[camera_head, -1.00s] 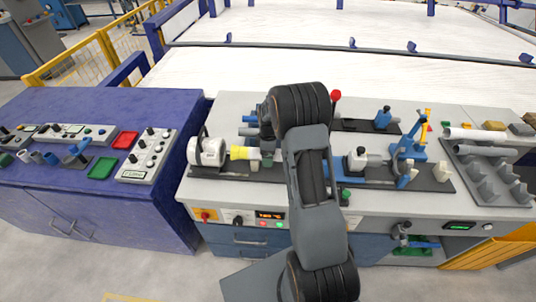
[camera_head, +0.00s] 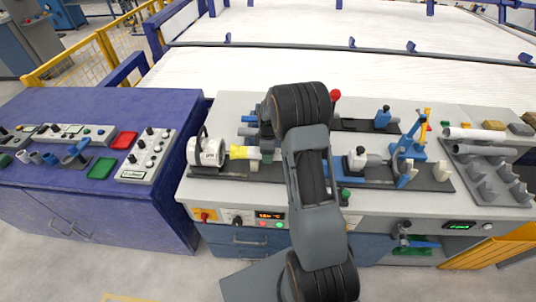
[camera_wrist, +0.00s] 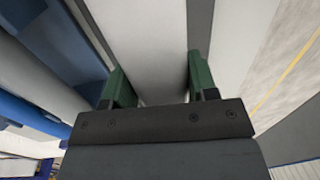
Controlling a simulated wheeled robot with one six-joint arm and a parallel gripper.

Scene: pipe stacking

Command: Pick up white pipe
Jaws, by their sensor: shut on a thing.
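In the wrist view, my gripper (camera_wrist: 155,88) has its two green fingers on either side of a pale, whitish pipe (camera_wrist: 150,40). It is shut on this pipe, which runs up the picture between the fingers. Another white pipe (camera_head: 474,134) lies across a grey rack (camera_head: 497,195) at the right of the bench.
Blue and grey pipe ends (camera_head: 252,119) show just left of my arm. A machine with a white round head (camera_head: 207,152) and yellow part stands left. A blue fixture (camera_head: 406,155) stands right of my arm.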

